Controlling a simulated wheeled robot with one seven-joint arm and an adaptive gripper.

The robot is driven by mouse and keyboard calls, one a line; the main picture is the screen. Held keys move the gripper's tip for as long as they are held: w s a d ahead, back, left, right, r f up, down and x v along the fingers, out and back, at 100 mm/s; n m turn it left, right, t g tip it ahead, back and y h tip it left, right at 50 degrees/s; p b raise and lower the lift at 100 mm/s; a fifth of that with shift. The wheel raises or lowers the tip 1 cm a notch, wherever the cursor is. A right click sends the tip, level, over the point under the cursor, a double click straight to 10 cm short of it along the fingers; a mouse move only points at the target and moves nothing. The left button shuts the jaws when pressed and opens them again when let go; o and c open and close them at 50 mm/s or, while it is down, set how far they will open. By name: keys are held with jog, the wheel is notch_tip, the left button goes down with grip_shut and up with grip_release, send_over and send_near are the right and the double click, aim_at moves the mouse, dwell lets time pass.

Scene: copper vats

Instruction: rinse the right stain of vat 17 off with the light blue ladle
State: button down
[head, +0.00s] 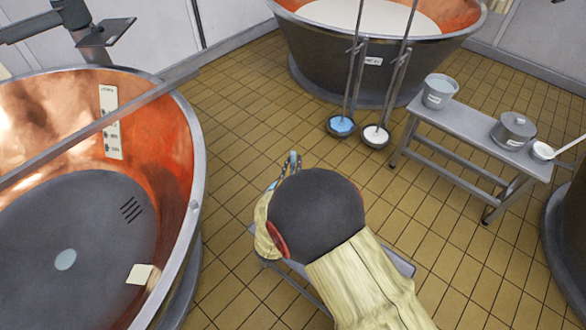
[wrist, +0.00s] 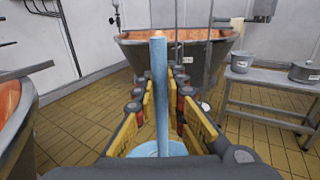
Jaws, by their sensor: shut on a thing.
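My gripper (wrist: 159,88) is shut on the upright handle of the light blue ladle (wrist: 160,75). Its bowl (wrist: 158,149) shows low between the fingers; what it holds cannot be made out. In the head view, the handle top (head: 293,160) shows beyond my arm, which hides most of the gripper. The ladle is over the floor, right of the left copper vat (head: 188,150). Inside that vat are dark stripes (head: 131,209), a pale blue round spot (head: 66,260) and a cream square (head: 140,273). I cannot read which vat is 17 or tell which mark is its stain.
A milk-filled vat (head: 330,55) stands behind. Two long-handled tools, with blue (head: 341,126) and white (head: 375,136) heads, stand before it. A grey bench (head: 468,118) holds a bucket (head: 438,92), a lidded pot (head: 513,130) and a white ladle (head: 543,151).

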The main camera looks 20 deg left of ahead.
aim_at(293, 151)
notch_tip(293, 151, up, 9)
jog(key=p, duration=0.5)
jog(key=shift+r, duration=0.15)
